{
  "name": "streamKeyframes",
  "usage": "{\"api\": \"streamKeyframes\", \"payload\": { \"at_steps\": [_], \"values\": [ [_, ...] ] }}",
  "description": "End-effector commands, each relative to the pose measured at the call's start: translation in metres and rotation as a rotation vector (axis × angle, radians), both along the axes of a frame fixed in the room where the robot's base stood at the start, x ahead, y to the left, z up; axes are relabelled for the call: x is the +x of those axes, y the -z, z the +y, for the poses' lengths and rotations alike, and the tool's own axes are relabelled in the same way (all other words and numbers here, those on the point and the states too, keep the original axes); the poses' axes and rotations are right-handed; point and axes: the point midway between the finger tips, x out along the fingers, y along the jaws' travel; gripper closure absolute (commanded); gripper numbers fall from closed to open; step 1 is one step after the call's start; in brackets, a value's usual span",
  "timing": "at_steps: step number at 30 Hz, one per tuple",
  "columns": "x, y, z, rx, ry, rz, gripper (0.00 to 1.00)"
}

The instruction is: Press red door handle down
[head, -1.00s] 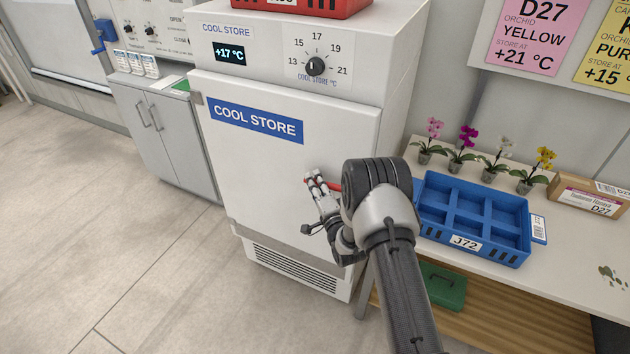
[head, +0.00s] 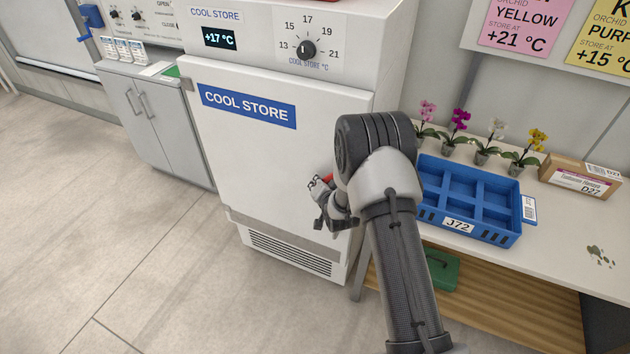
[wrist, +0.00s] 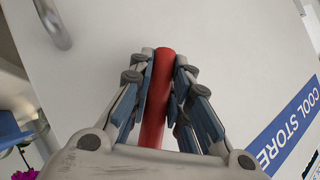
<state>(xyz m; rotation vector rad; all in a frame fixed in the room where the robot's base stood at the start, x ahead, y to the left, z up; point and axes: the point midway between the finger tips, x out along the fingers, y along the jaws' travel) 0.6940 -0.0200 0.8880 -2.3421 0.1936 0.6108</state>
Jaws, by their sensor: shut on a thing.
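The red door handle (head: 328,178) is on the white cool store door (head: 260,160), near its right edge. In the head view the handle is mostly hidden by my gripper (head: 320,190) and arm; the visible bit slopes down to the left. In the wrist view the red handle (wrist: 155,105) is a round bar running between the fingers of my gripper (wrist: 163,65). The fingers are closed on it from both sides. The door looks shut in its frame.
A bench on the right carries a blue divided crate (head: 432,207), several potted orchids and a cardboard box (head: 572,180). A grey cabinet (head: 165,130) stands left of the cool store. The floor (head: 100,230) in front and to the left is clear.

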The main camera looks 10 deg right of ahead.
Motion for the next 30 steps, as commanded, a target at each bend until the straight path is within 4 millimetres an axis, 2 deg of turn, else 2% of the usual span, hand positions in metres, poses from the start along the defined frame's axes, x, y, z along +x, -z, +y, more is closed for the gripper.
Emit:
{"api": "streamKeyframes", "payload": {
  "at_steps": [9, 25, 26, 30],
  "values": [
    [-0.0052, 0.006, -0.0071, -0.099, 0.0, 0.071, 1.0],
    [-0.007, 0.0081, -0.0096, -0.118, 0.001, 0.087, 1.0],
    [-0.007, 0.0081, -0.0096, -0.118, 0.001, 0.087, 0.82],
    [-0.0071, 0.0081, -0.0096, -0.118, 0.001, 0.087, 0.72]
  ]
}}
